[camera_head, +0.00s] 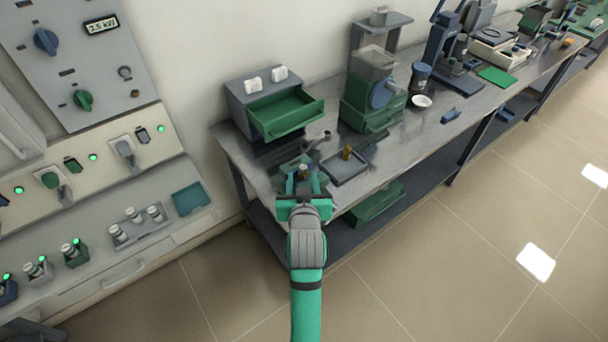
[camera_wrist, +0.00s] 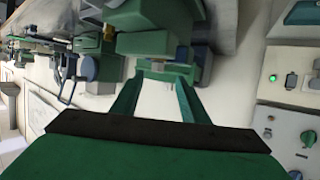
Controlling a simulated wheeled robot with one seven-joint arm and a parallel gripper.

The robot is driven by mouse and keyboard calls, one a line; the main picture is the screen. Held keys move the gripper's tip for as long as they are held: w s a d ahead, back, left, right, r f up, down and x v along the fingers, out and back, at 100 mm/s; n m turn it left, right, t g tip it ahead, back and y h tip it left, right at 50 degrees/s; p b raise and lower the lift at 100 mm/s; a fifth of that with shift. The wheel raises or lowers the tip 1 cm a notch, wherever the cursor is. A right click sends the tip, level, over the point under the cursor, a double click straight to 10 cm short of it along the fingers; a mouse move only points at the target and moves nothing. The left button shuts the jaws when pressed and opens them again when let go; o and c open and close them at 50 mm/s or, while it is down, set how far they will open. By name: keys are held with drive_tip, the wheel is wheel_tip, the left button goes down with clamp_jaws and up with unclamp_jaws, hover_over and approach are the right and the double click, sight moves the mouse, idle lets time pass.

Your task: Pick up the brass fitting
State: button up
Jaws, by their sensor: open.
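A small brass-coloured upright piece, which looks like the brass fitting (camera_head: 347,153), stands on a flat dark tray (camera_head: 353,175) near the front edge of the metal workbench. A small brass-coloured patch (camera_wrist: 109,33) shows at the upper left of the wrist view; I cannot tell if it is the same piece. My gripper (camera_head: 303,178) is at the bench's near left corner, left of the tray and apart from the fitting. In the wrist view my gripper (camera_wrist: 158,92) has its two green fingers spread with nothing between them.
A grey cabinet with an open green drawer (camera_head: 287,112) stands behind my gripper. A green and grey machine (camera_head: 373,95) is behind the tray. A white bowl (camera_head: 421,101) and more equipment stand rightward. A control panel (camera_head: 75,55) is on the left. The floor in front is clear.

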sight(304, 170)
drive_tip(key=x, duration=0.5)
drive_tip(key=shift+s+d+f, duration=0.1)
drive_tip(key=shift+d, duration=0.1)
drive_tip(key=shift+c, duration=0.3)
clamp_jaws()
